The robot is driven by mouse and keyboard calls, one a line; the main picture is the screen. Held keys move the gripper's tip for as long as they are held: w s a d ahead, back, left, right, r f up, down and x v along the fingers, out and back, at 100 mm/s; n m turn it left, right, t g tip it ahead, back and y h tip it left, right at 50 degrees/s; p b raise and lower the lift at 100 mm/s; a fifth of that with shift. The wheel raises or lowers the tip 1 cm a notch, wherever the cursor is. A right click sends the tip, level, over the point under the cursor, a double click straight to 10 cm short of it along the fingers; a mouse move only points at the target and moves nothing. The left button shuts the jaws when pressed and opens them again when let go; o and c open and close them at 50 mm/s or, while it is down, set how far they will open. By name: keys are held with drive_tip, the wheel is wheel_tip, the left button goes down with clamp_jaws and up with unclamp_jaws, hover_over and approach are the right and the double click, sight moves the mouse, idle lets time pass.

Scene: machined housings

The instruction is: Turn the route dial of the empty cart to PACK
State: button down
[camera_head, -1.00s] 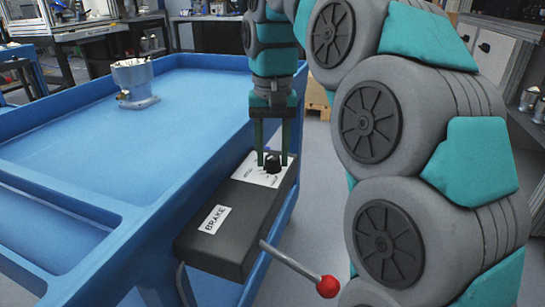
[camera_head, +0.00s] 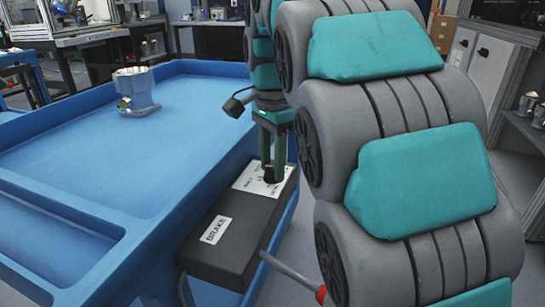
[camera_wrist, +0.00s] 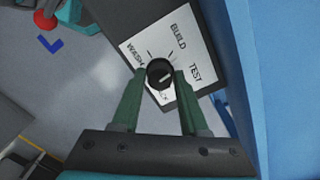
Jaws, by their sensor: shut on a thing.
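The black round route dial (camera_wrist: 159,73) stands on a white label plate (camera_wrist: 183,42). In the wrist view the plate reads WASH, BUILD and TEST, with a fourth word partly hidden below the knob, ending in CK. My gripper (camera_wrist: 159,80) is shut on the knob, one green finger on each side. I cannot tell for sure where the pointer points. In the head view my gripper (camera_head: 272,165) reaches down to the dial (camera_head: 270,176) on the dark box at the side of the blue cart (camera_head: 75,185). A pale metal housing (camera_head: 137,92) stands on this cart's tray.
The box carries a BRAKE label (camera_head: 215,229). A lever (camera_head: 290,276) with a red ball (camera_head: 321,294) sticks out beside it, partly behind my arm. Benches with machines stand at the back, and a shelf (camera_head: 525,130) at the right.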

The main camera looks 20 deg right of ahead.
drive_tip(key=m+p, duration=0.2)
drive_tip(key=m, duration=0.2)
drive_tip(key=shift+r+m+p, duration=0.1)
drive_tip(key=shift+m+p, duration=0.2)
drive_tip(key=shift+p, duration=0.1)
drive_tip(key=m+p, duration=0.1)
drive_tip(key=m, duration=0.3)
drive_tip(key=shift+m, duration=0.3)
drive_tip(key=m, duration=1)
drive_tip(key=shift+f+m, duration=0.2)
drive_tip(key=shift+m, duration=0.1)
drive_tip(key=shift+c, duration=2.2)
unclamp_jaws()
drive_tip(key=shift+r, duration=0.1)
